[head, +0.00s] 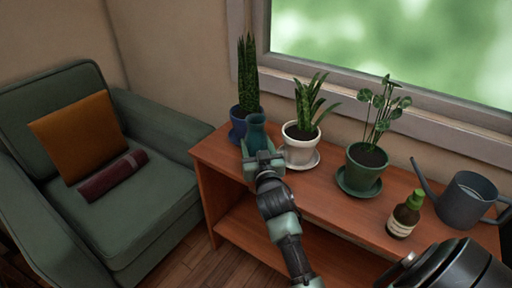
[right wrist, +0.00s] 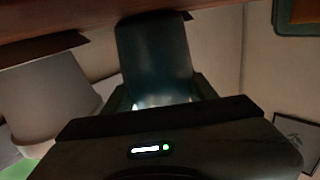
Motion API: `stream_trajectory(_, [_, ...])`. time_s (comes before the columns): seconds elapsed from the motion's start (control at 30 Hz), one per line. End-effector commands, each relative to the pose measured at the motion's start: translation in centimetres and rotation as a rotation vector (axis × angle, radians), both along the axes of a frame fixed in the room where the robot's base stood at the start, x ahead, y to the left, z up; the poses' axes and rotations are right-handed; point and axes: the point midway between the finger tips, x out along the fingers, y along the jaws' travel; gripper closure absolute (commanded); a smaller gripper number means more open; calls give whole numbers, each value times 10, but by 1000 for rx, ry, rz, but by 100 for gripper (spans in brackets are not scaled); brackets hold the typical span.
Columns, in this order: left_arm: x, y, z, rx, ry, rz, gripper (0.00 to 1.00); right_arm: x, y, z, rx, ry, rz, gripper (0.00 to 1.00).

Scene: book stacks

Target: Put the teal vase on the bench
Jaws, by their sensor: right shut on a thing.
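The teal vase (head: 256,126) is upright at the left end of the wooden bench (head: 325,186), in front of the blue pot and left of the white pot. My right gripper (head: 262,158) is shut on it from the front. In the right wrist view the vase (right wrist: 155,55) shows dark between the fingers, with the bench edge (right wrist: 60,22) along the top of the picture. Whether the vase's base touches the bench top or is slightly above it, I cannot tell. My left gripper is not in view.
A blue pot (head: 238,128), white pot (head: 300,151) and green pot (head: 363,178) hold plants along the bench. A brown bottle (head: 403,222) and grey watering can (head: 465,203) stand at right. A green armchair (head: 150,200) is left of the bench, with a window (head: 400,45) behind.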

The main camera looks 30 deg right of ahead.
Motion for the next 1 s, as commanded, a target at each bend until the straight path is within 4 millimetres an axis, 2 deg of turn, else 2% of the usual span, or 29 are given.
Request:
stream_trajectory(0.4, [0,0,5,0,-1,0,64,0,0,-1,-2,-4,0,100])
stream_trajectory(0.43, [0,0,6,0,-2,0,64,0,0,-3,0,0,0,35])
stream_trajectory(0.5, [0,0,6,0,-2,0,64,0,0,-2,0,0,0,22])
stream_trajectory(0.87, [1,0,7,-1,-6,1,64,0,0,0,-1,-1,0,22])
stream_trajectory(1.0, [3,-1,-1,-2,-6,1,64,1,-1,0,0,1,2,22])
